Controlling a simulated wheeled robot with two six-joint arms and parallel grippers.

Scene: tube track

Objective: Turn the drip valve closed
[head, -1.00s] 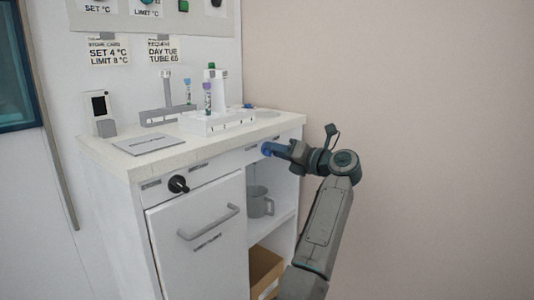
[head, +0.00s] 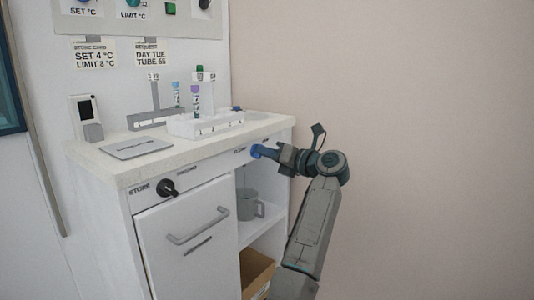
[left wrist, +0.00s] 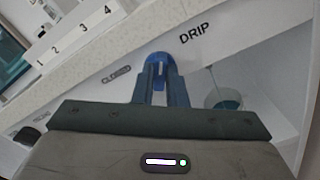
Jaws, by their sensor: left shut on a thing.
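The blue drip valve knob (head: 257,151) is on the front edge of the counter, at its right part. My left gripper (head: 266,152) reaches it from the right and is shut on it. In the left wrist view the knob (left wrist: 160,60) sits between the two fingertips (left wrist: 161,78), with a light mark on its face. A "DRIP" label (left wrist: 195,31) is to its right and a "CLOSED" label (left wrist: 116,75) to its left. The fingers hide part of the knob. My right gripper is not in view.
A grey mug (head: 249,205) stands on the shelf below the valve. A black knob (head: 167,187) and a door handle (head: 199,225) are to the left. A white tube rack (head: 205,124) stands on the counter (head: 118,171). A cardboard box (head: 256,272) is lower down.

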